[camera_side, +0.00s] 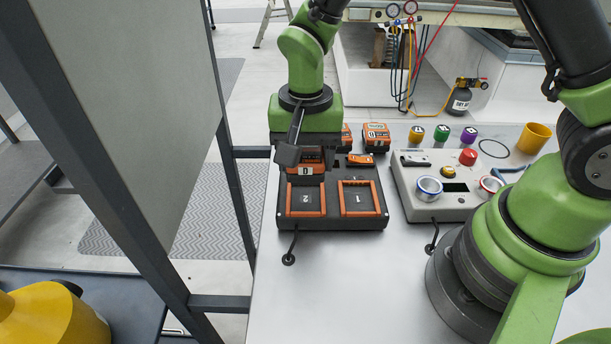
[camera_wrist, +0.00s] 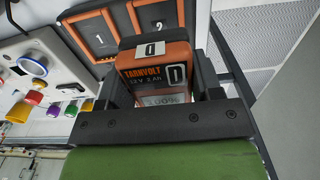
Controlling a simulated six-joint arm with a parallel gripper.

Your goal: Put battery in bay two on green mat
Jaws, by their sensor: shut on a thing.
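My gripper (camera_side: 309,160) is shut on an orange and black battery (camera_side: 312,170) marked D. The wrist view shows the battery (camera_wrist: 152,70) between the two fingers, with a Tarnvolt label facing the camera. The black charger (camera_side: 334,223) has two orange-framed bays at its front. Bay two (camera_side: 305,200) is on the left in the side view and bay one (camera_side: 358,198) on the right; both look empty. The battery is just behind bay two in the side view and partly overlaps it in the wrist view. Its height above the charger is unclear. No green mat shows.
More batteries (camera_side: 376,137) stand behind the charger. A grey control box (camera_side: 446,202) with knobs and rings is close on the right. Colored-top containers (camera_side: 441,133) and a yellow cup (camera_side: 534,138) stand farther back. The table front is clear except for cables.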

